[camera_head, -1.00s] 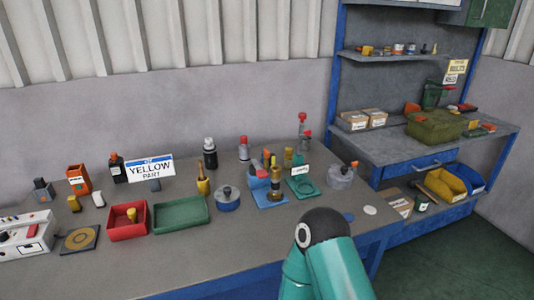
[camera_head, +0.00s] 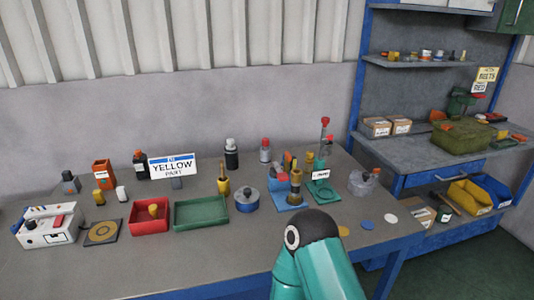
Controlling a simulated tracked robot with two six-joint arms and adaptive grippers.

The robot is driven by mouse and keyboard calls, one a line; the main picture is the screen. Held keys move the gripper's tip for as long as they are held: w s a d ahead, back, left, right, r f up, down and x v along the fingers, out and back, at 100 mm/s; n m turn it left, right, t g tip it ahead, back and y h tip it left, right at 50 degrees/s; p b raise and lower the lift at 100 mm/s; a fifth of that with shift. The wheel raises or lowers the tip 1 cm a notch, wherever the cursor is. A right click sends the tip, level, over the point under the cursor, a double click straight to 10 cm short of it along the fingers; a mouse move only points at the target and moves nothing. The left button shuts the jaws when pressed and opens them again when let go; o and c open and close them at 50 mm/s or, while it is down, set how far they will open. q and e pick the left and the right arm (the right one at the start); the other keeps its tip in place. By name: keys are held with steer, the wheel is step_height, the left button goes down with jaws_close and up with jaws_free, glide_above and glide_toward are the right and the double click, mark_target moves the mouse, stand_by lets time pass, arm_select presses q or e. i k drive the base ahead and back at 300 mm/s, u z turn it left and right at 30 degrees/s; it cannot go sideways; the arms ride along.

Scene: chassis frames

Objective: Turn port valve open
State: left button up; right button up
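Several fittings stand on the grey workbench (camera_head: 225,250), and I cannot tell which one is the port valve. A brass upright fitting (camera_head: 295,184) stands on a blue base plate (camera_head: 291,207). To its right is a green base plate (camera_head: 324,196) with a small white label in front of a red-topped post (camera_head: 325,123). A teal arm link of mine with a dark joint cap rises at the bottom centre, in front of the bench. Neither gripper is in view.
A red tray (camera_head: 150,227), a green tray (camera_head: 201,214), a blue pot (camera_head: 246,206) and a grey pot (camera_head: 363,187) stand on the bench. A white box (camera_head: 48,236) is at the left. The front strip of bench is mostly clear. A shelved workstation (camera_head: 430,150) stands at the right.

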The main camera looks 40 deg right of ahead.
mark_target(288, 158)
steer(key=z, duration=1.5)
steer(key=i, duration=0.1)
steer(key=u, duration=2.95)
steer(key=k, duration=2.2)
steer(key=z, duration=1.15)
steer(key=i, duration=1)
steer(key=u, duration=0.05)
